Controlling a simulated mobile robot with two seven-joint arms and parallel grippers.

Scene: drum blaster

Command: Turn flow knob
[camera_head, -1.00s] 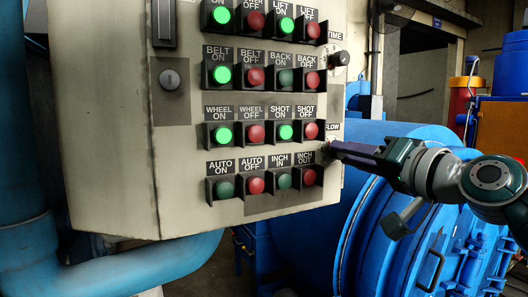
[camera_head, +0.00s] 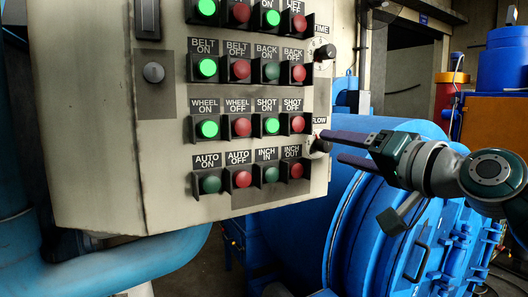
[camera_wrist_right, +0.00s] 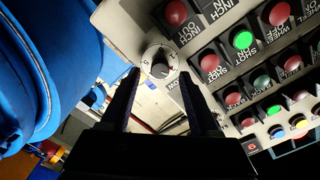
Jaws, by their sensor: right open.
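The flow knob (camera_head: 319,144) is on the right edge of the grey control panel (camera_head: 100,130), below the FLOW label. In the right wrist view the knob (camera_wrist_right: 158,62) is a dark round dial on a pale numbered plate. My right gripper (camera_head: 333,147) is open, with its two dark fingers spread one above the other beside the knob. In the right wrist view the fingertips lie to either side of and just below the knob, with nothing between them. Contact with the knob cannot be told. My left gripper is not in view.
The TIME knob (camera_head: 324,52) is higher on the same edge. Rows of red and green buttons (camera_head: 298,124) fill the panel left of the flow knob. A large blue drum machine (camera_head: 350,225) stands below and behind my right arm.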

